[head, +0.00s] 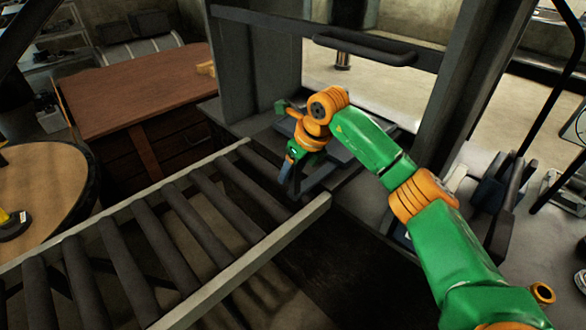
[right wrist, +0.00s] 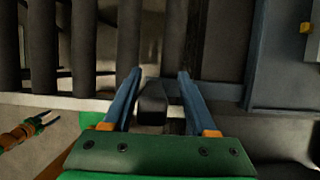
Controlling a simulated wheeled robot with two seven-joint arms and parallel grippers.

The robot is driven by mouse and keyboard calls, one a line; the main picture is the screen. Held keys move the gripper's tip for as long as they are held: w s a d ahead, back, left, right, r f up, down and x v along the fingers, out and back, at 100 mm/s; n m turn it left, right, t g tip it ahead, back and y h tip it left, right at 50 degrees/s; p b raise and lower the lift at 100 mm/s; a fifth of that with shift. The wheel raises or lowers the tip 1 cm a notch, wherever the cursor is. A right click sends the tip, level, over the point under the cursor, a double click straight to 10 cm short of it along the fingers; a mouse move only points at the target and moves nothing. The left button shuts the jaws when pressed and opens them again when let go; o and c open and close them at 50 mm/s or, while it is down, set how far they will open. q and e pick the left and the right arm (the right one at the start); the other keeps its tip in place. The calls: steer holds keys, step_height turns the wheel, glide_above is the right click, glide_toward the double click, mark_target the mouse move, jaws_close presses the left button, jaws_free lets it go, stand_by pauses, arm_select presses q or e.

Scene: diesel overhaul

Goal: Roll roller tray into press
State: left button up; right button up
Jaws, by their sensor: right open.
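The roller conveyor (head: 180,220) runs from the lower left up to the grey press frame (head: 272,75). A blue-grey piece, seemingly the roller tray (head: 343,160), sits inside the press's base opening, partly hidden by my right arm. My right gripper (head: 287,175) is at the conveyor's press end, beside this piece. In the right wrist view its blue fingers are spread, with a dark bar end (right wrist: 153,105) between them; I cannot tell whether they touch it. A small orange part with thin prongs, apparently my left gripper (right wrist: 42,121), shows at the left of that view; its jaw state is unclear.
A dark handle bar (head: 365,48) crosses the press opening above my right arm. The conveyor's near side rail (head: 250,262) lies just below the gripper. A wooden workbench (head: 140,85) and a round table (head: 40,190) stand at the left. The visible rollers are bare.

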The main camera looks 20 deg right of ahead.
steer(key=b+v, duration=0.1)
steer(key=v, duration=0.6)
stand_by(0.3)
